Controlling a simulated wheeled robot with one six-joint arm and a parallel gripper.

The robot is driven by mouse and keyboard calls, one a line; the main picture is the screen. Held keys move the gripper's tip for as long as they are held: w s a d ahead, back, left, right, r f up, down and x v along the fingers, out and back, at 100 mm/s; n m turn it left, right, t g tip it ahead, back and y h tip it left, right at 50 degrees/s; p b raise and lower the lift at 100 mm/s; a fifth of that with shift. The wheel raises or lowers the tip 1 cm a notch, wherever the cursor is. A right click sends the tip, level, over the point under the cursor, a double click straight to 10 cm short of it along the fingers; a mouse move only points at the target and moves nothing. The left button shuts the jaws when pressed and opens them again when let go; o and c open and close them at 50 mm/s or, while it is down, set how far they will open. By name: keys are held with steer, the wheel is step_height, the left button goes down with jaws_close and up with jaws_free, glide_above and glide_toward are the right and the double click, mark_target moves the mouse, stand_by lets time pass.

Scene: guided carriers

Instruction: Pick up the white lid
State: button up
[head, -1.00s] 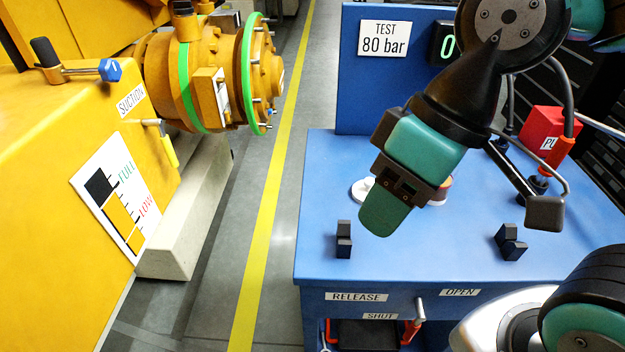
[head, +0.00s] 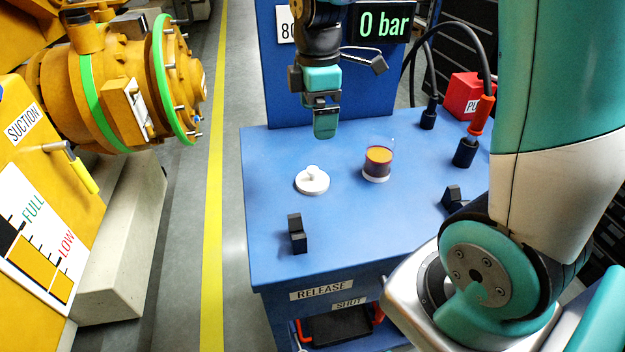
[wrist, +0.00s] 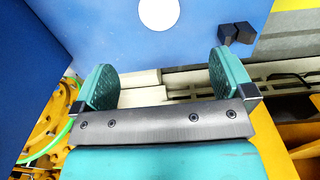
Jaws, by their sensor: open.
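The white lid (head: 312,181) is a round disc with a small knob on top. It lies flat on the blue bench top (head: 270,225), left of a clear cup. In the wrist view the white lid (wrist: 159,13) is a plain white disc, cut by the top edge. My gripper (head: 325,131) hangs above the back part of the bench, behind the lid in the head view and apart from it. In the wrist view my gripper (wrist: 168,85) has its two teal fingers spread wide with nothing between them.
The clear cup (head: 378,162) with orange-brown content stands right of the lid. Black blocks (head: 297,234) stand at the front left, and another (head: 453,197) at the front right. A red box (head: 466,95) and black hoses are at the back right. A pressure display (head: 384,25) reads 0 bar.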

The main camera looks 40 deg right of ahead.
mark_target(315, 168)
step_height(315, 168, down, 9)
steer(key=shift+w+f, duration=0.2)
steer(key=shift+f, duration=2.95)
steer(key=shift+c, duration=0.5)
steer(key=c, duration=0.8)
steer(key=shift+r, duration=0.1)
